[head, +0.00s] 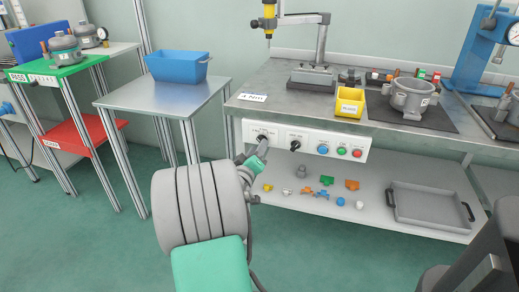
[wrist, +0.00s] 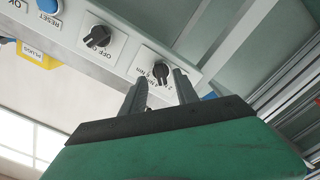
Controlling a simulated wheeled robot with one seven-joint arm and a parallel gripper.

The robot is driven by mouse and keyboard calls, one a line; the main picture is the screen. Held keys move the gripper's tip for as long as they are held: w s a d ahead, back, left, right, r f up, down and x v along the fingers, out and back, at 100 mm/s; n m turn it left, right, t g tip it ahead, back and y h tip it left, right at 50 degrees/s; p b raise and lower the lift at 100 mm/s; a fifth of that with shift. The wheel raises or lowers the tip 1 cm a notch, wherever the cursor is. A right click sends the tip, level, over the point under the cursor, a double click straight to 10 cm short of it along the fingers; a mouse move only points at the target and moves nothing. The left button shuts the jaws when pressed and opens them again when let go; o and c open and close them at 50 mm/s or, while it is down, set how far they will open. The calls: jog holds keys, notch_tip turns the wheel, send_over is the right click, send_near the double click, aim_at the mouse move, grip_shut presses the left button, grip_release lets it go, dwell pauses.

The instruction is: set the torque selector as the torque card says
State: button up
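The torque selector is a black knob (wrist: 162,74) on a white plate with small markings ending in "Nm"; it is the left knob (head: 262,137) of the front panel. I cannot tell its setting. The torque card (head: 253,97) lies on the bench's left front corner and seems to read 4 Nm, though the print is small. My gripper (wrist: 159,77) is open, its two fingers apart on either side of the knob in the picture. Whether they reach around it or stop short, I cannot tell. In the head view my gripper (head: 261,149) is just in front of the panel.
A second black knob (wrist: 98,38), marked OFF, is beside the selector. Blue (head: 323,149), green (head: 341,152) and red (head: 357,153) buttons sit farther right. A yellow bin (head: 350,103) and a compressor part (head: 413,96) stand on the bench; loose fittings lie on the lower shelf (head: 370,212).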

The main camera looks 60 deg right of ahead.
jog(key=d, duration=0.2)
jog(key=shift+w+d, duration=0.25)
jog(key=shift+d, duration=0.15)
jog(key=shift+c, duration=0.5)
grip_shut()
jog(key=shift+a, duration=0.15)
